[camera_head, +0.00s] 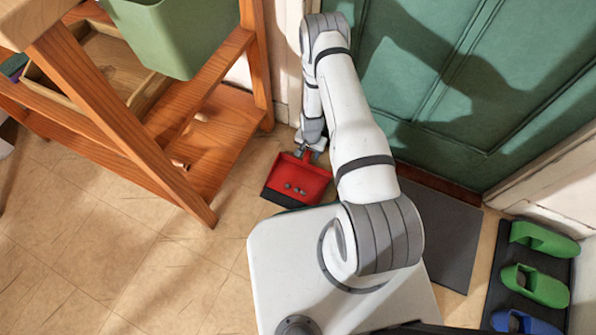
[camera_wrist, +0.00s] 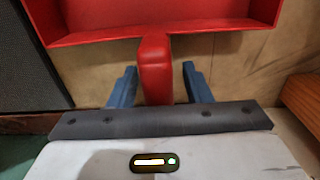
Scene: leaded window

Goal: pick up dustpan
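The red dustpan (camera_head: 312,183) lies on the floor between the wooden rack and the green door, with a dark front lip and a few small dark bits in its pan. In the wrist view its pan wall (camera_wrist: 100,36) is at the top and its handle (camera_wrist: 155,75) points toward my gripper (camera_wrist: 160,68). The two blue fingers stand open on either side of the handle, with a visible gap on the right and a very narrow one on the left. In the head view my gripper (camera_head: 311,143) is small and partly hidden at the dustpan's handle end.
A wooden rack (camera_head: 213,135) holding a green bin (camera_head: 180,40) stands close on the left. The green door (camera_head: 470,80) is behind my arm. A grey mat (camera_head: 445,235) and several clogs (camera_head: 535,285) on a dark tray lie right. Tiled floor (camera_head: 150,260) is clear at lower left.

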